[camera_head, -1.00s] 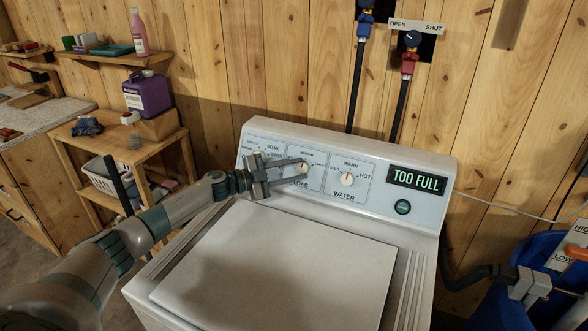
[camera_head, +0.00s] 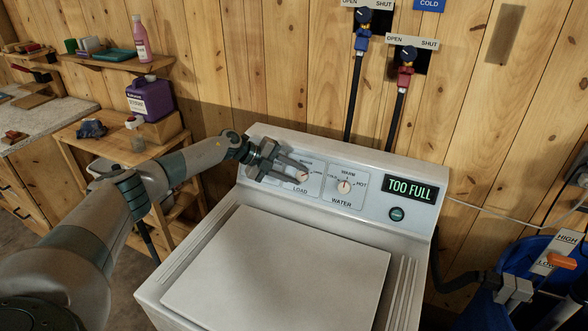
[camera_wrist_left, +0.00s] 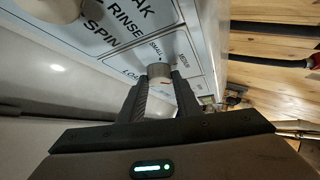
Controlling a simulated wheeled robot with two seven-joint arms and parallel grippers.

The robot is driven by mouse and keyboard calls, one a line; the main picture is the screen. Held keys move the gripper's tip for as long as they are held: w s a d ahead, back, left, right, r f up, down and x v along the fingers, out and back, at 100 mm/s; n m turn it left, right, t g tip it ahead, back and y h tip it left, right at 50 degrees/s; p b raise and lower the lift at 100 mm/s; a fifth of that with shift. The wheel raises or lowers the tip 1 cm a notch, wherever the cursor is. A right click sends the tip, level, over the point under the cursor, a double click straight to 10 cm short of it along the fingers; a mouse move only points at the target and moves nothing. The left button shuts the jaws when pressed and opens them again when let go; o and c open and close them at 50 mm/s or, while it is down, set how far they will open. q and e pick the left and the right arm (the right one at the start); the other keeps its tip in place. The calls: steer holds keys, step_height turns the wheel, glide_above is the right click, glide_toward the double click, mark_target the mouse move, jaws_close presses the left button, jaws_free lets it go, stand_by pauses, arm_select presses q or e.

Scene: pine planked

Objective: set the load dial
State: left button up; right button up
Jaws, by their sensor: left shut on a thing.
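The load dial (camera_head: 303,176) is a small pale knob above the word LOAD on the white washer's control panel (camera_head: 327,198). My left gripper (camera_head: 299,172) reaches it from the left, its fingers on either side of the knob. In the left wrist view the fingers (camera_wrist_left: 159,84) are shut on the load dial (camera_wrist_left: 159,70), with SMALL and MEDIUM printed just beyond it. The fingers partly cover the dial and its other lettering, so I cannot tell its exact setting. The display (camera_head: 410,189) reads TOO FULL.
The water dial (camera_head: 344,187) sits close to the right of the load dial, with a round button (camera_head: 396,214) beyond. The flat closed lid (camera_head: 275,270) lies below. Wooden shelves (camera_head: 150,150) stand left; a blue tub (camera_head: 530,255) stands right.

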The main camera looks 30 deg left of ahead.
arm_select(q)
steer(key=shift+r+m+g+y+p, duration=0.1)
steer(key=shift+m+g+y+p, duration=0.2)
steer(key=shift+m+y+p, duration=0.1)
steer(key=shift+d, duration=0.1)
steer(key=o, duration=1.1)
steer(key=shift+c, duration=0.2)
steer(key=b+v, duration=0.6)
steer(key=v, duration=1.1)
steer(key=shift+s, duration=0.1)
